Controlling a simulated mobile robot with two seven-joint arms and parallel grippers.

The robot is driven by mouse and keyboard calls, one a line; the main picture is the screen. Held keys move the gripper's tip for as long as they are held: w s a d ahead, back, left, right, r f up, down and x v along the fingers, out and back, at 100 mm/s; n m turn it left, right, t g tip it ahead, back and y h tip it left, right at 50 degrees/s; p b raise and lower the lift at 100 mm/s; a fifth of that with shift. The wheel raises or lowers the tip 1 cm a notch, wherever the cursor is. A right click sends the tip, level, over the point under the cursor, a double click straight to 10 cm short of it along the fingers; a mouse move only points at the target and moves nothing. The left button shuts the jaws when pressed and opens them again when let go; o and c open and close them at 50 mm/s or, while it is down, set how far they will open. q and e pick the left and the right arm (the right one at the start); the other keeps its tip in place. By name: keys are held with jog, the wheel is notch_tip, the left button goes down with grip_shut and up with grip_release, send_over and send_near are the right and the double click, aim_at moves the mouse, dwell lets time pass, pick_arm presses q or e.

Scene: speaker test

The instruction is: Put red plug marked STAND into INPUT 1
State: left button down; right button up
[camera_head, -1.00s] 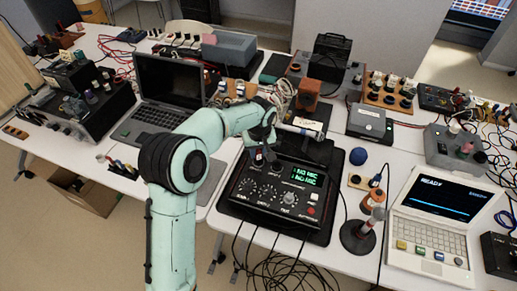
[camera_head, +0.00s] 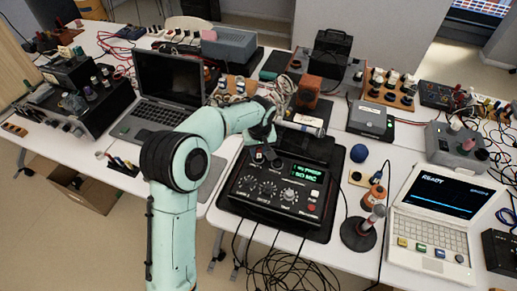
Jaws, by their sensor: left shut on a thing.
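The black input box (camera_head: 245,189) sits on a dark mat on the white table, with knobs and a green display (camera_head: 307,173). Input sockets lie along its back edge; their labels are too small to read. My left gripper (camera_head: 262,146) is over the back left of the box, shut on a small dark-looking plug (camera_head: 258,155) that is mostly hidden by the fingers. Its red colour and STAND mark cannot be made out. The plug's lower end is at the socket row; how deep it sits cannot be told. My right gripper is out of view.
A laptop (camera_head: 168,82) stands at left behind my arm. A microphone on a round stand (camera_head: 358,235), a blue ball (camera_head: 359,153) and a white READY computer (camera_head: 437,215) are to the right. Black cables hang off the front edge.

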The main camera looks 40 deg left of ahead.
pick_arm(q)
jog(key=shift+f, duration=0.2)
jog(key=c, duration=0.8)
grip_release()
jog(key=r, duration=0.4)
jog(key=s+d+r, duration=0.1)
jog(key=r, duration=0.4)
jog(key=r+p, duration=0.1)
jog(key=r, duration=0.3)
jog(key=shift+s+d+r, duration=0.15)
jog(key=shift+s+d, duration=0.05)
jog(key=shift+d, duration=0.05)
